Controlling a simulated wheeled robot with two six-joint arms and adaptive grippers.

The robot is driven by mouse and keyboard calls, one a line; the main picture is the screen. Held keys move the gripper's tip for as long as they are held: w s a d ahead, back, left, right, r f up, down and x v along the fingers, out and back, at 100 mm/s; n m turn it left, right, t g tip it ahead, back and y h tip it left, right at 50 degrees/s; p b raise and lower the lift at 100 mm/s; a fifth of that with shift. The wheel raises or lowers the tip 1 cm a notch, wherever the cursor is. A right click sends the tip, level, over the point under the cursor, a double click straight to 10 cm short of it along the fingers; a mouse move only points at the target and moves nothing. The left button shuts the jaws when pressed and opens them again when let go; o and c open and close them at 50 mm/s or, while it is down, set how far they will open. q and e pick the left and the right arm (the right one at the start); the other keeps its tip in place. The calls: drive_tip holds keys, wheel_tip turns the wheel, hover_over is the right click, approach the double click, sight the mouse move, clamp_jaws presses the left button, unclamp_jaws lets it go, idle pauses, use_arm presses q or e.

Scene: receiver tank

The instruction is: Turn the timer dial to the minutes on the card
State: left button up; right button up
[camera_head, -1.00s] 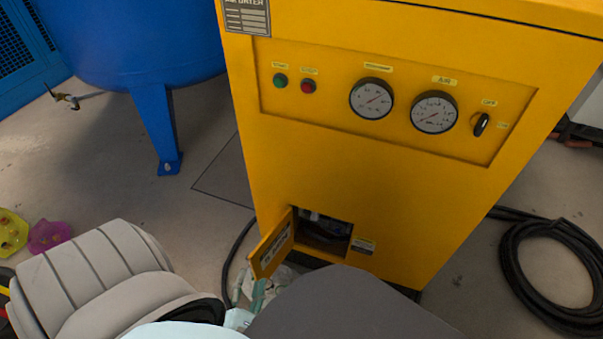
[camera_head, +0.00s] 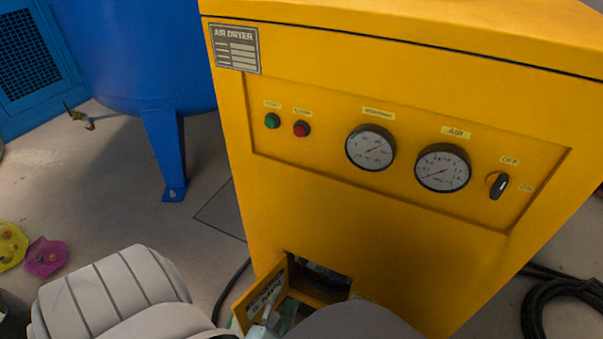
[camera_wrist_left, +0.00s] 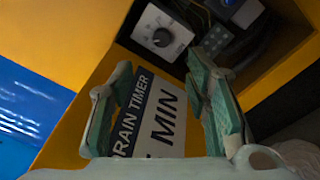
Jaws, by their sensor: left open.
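The timer dial (camera_wrist_left: 161,38) is a round dark knob on a pale square face with scale marks, inside the low opening of the yellow cabinet. The card (camera_wrist_left: 158,112) is a white label with a dark band on the opened door, reading "DRAIN TIMER" and "MIN"; I cannot read its number. It also shows small in the head view (camera_head: 268,293). My left gripper (camera_wrist_left: 160,66) is open, its pale green fingers in front of the opening, apart from the dial and with nothing between them. In the head view, the left gripper (camera_head: 268,322) is partly hidden by my arm.
The yellow air dryer (camera_head: 300,215) carries two gauges, a green and a red button and an off switch (camera_head: 499,186). The opening's walls (camera_wrist_left: 270,70) and open door flank the gripper. A grey box with connectors (camera_wrist_left: 236,12) sits beside the dial. A black hose (camera_head: 550,300) lies right.

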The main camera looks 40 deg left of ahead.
sight(302, 264)
use_arm(q)
drive_tip(key=x, duration=0.5)
drive_tip(key=b+x, duration=0.1)
drive_tip(key=x, duration=0.4)
drive_tip(key=shift+w+d, duration=0.15)
drive_tip(key=shift+w, duration=0.5)
use_arm(e)
drive_tip(key=v, duration=0.3)
drive_tip(key=shift+r, duration=0.3)
use_arm(q)
drive_tip(key=shift+c, duration=0.6)
clamp_jaws()
